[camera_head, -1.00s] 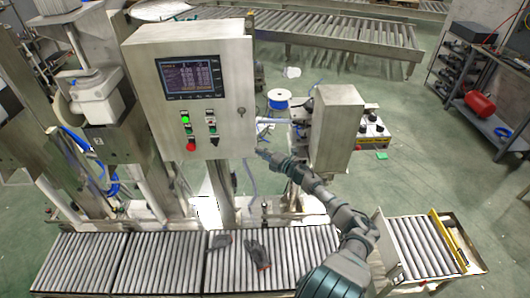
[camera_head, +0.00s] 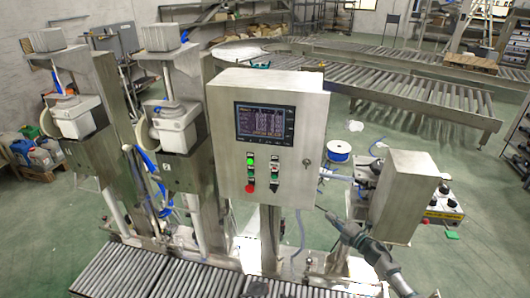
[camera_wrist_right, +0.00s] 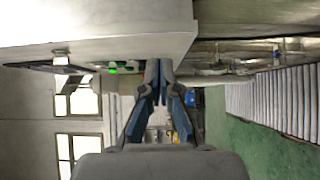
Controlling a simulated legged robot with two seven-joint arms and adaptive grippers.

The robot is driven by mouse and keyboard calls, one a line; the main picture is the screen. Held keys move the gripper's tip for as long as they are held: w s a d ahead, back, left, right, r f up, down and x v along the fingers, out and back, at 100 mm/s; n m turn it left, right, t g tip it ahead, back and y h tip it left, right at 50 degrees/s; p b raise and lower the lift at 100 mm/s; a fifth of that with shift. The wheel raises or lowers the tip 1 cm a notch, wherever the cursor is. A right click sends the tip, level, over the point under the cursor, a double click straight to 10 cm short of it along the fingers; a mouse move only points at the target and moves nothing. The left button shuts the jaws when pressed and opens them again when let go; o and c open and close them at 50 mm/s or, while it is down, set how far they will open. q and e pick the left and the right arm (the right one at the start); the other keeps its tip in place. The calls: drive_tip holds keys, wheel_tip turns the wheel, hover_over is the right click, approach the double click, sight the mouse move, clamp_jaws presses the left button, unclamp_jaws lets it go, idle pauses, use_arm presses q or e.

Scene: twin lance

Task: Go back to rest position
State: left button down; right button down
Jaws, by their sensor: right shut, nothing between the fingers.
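My right arm reaches in from the bottom right in the head view. My right gripper (camera_head: 333,218) is shut and empty, in front of the narrow steel housing and right of the control box's lower corner. In the right wrist view its dark fingers (camera_wrist_right: 158,82) meet at their tips with nothing between them. The steel control box (camera_head: 268,137) has a lit screen and several buttons; its pale underside (camera_wrist_right: 100,35) fills the top of the wrist view. My left gripper is not in view.
The steel housing (camera_head: 405,195) stands close to my right gripper. A blue-rimmed spool (camera_head: 339,151) sits behind it. A roller conveyor (camera_head: 165,272) runs along the bottom; another roller conveyor (camera_head: 420,95) crosses the back.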

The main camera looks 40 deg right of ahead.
drive_tip(key=s+a+f+m+g+h, duration=0.2)
drive_tip(key=s+a+f+m+g, duration=0.1)
drive_tip(key=a+f+m, duration=0.45)
drive_tip(key=s+a+f+m+g+h, duration=0.2)
drive_tip(key=a+f+m+g, duration=0.2)
drive_tip(key=a+f, duration=0.55)
drive_tip(key=s+a+m+g+y, duration=0.1)
drive_tip(key=s+a+g+y, duration=0.1)
drive_tip(key=s+a, duration=0.5)
drive_tip(key=s+a+f+m+g+y, duration=0.1)
drive_tip(key=s+a+m+g, duration=0.15)
drive_tip(key=a, duration=0.95)
drive_tip(key=s+a+m+g+y, duration=0.1)
drive_tip(key=s+a+g+y, duration=0.15)
drive_tip(key=s+a, duration=0.5)
wheel_tip(320, 180, down, 26)
drive_tip(key=w+a+r+g, duration=0.1)
drive_tip(key=a+g, duration=0.1)
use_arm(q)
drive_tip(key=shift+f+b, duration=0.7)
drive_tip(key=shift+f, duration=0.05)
use_arm(e)
drive_tip(key=s+d+f, duration=0.2)
drive_tip(key=s+f, duration=0.7)
drive_tip(key=s+d+f+g, duration=0.1)
drive_tip(key=s+f, duration=0.8)
drive_tip(key=f, duration=0.1)
drive_tip(key=shift+s+d+f+n+h, duration=0.2)
drive_tip(key=shift+d+n+h, duration=0.15)
drive_tip(key=shift+n+h, duration=0.1)
